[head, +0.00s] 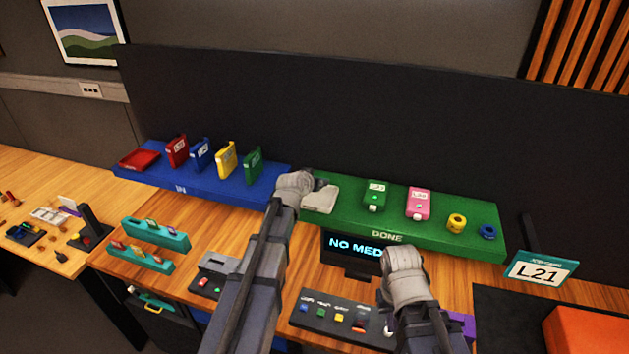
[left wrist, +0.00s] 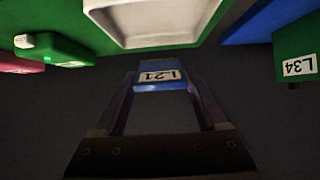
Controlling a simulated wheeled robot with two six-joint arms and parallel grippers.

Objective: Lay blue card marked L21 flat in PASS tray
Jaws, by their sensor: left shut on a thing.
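In the left wrist view, my left gripper (left wrist: 160,82) is shut on a blue card marked L21 (left wrist: 158,86), whose label appears upside down. The card is just beside a pale, shallow tray (left wrist: 150,40); I cannot tell whether they touch. The tray also shows in the head view (head: 323,199) at the left end of the green DONE shelf (head: 345,224); I can read no PASS mark on it. In the head view my left wrist hides the card. My right gripper (head: 405,278) is over the front of the desk, its fingertips hidden.
The blue IN shelf (head: 220,185) holds a red tray (head: 139,159) and several upright coloured cards. Green and pink cards and two rings stand on the DONE shelf. A screen (head: 352,248), an L21 sign (head: 540,269) and a dark button panel (head: 335,316) stand in front.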

